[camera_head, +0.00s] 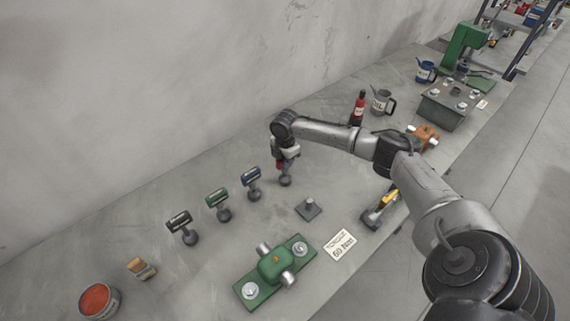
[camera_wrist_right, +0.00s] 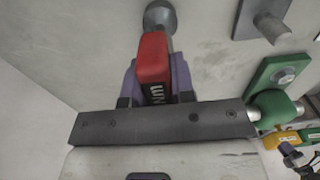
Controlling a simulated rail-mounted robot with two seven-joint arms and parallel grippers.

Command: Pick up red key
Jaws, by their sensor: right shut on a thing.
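My left gripper is not in view.
Blue (camera_head: 251,177), green (camera_head: 217,197) and black (camera_head: 180,221) keys stand in a row to the left. A post on a plate (camera_head: 309,207), a green fixture (camera_head: 273,266), a paper label (camera_head: 340,245) and a yellow drill (camera_head: 380,208) lie nearer the front edge. A wall runs behind.

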